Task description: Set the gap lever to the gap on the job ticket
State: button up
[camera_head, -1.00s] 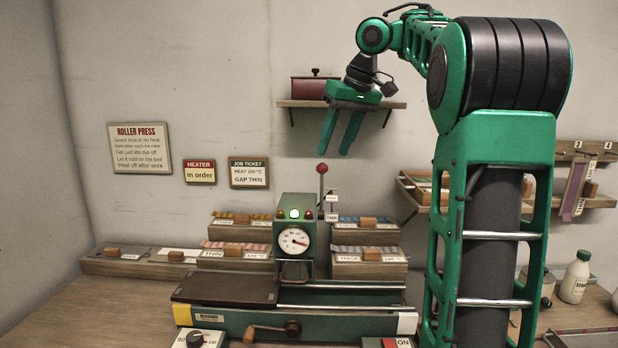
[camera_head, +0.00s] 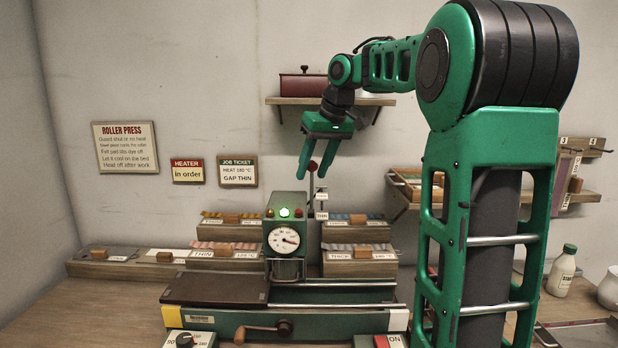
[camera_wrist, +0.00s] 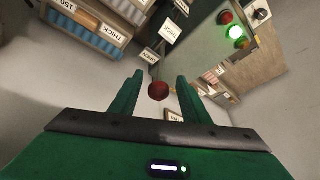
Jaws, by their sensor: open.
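The gap lever is a thin upright rod with a red ball knob (camera_head: 312,165), beside the press head on its right. Small label plates (camera_head: 321,196) stand along it, at least one reading THIN. The job ticket (camera_head: 237,172) on the wall reads HEAT 180 °C, GAP THIN, though the number is small. My gripper (camera_head: 316,170) points down with its fingers spread, at the height of the knob. In the wrist view the red knob (camera_wrist: 157,91) shows between the two open fingers (camera_wrist: 160,92), and I see no finger touching it. The rod is mostly hidden there.
The green roller press (camera_head: 286,235) with a dial and lit green lamp stands on the bench. Labelled wooden boxes (camera_head: 360,262) stand behind it. A shelf with a dark red box (camera_head: 304,85) is above. A white bottle (camera_head: 561,272) stands at right.

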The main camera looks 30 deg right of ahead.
jog(key=shift+x, duration=1.15)
grip_shut()
jog(key=shift+s, duration=0.1)
